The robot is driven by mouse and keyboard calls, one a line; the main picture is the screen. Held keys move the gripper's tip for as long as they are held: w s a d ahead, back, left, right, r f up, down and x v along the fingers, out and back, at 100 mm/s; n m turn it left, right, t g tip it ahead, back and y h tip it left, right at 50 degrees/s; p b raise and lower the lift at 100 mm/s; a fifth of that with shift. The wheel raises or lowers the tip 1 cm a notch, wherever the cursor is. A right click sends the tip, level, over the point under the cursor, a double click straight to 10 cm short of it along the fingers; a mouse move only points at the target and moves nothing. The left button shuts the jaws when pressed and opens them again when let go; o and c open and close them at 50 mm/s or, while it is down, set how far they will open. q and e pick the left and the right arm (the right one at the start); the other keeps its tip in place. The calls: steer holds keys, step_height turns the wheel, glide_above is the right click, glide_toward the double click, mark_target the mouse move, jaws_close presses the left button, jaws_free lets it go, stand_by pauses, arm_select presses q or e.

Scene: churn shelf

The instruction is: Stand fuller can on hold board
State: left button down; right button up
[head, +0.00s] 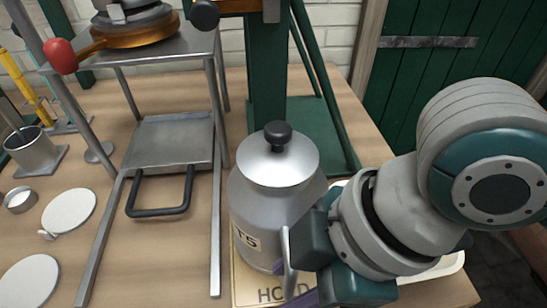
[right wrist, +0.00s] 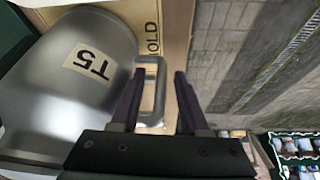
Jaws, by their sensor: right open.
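A grey metal can (head: 262,205) with a black-knobbed lid and a T5 label stands upright on the hold board (head: 243,287), a pale board lettered HOLD. The can also fills the left of the right wrist view (right wrist: 65,100), with the board's lettering (right wrist: 152,30) beyond it. My right gripper (head: 291,285) is open at the can's front right side. In the right wrist view its two dark fingers (right wrist: 160,78) lie on either side of the can's side handle (right wrist: 160,98), apart, not closed on it. My left gripper is not in view. How full the can is cannot be seen.
A metal stand (head: 180,45) with a red-handled pan-like device is behind left. A plate with a black handle (head: 160,195) lies beneath it. White discs (head: 68,212) and a metal cup (head: 33,150) are at left. A green post (head: 267,90) stands behind the can.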

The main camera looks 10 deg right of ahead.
step_height(320, 180, up, 11)
steer(key=s+d+m+t+p, duration=0.1)
steer(key=d+m+t+p, duration=0.15)
steer(key=m, duration=0.25)
steer(key=s+d+f+m+h, duration=0.2)
steer(key=s+d+m, duration=0.1)
steer(key=d, duration=0.3)
steer(key=s+d+f+m+h, duration=0.2)
steer(key=s+d+m, duration=0.1)
steer(key=d+m, duration=0.3)
steer(key=shift+s+f+m, duration=0.3)
steer(key=shift+s+f, duration=0.05)
step_height(320, 180, up, 45)
steer(key=p, duration=4.5)
steer(key=shift+r+p, duration=0.15)
steer(key=shift+p, duration=0.15)
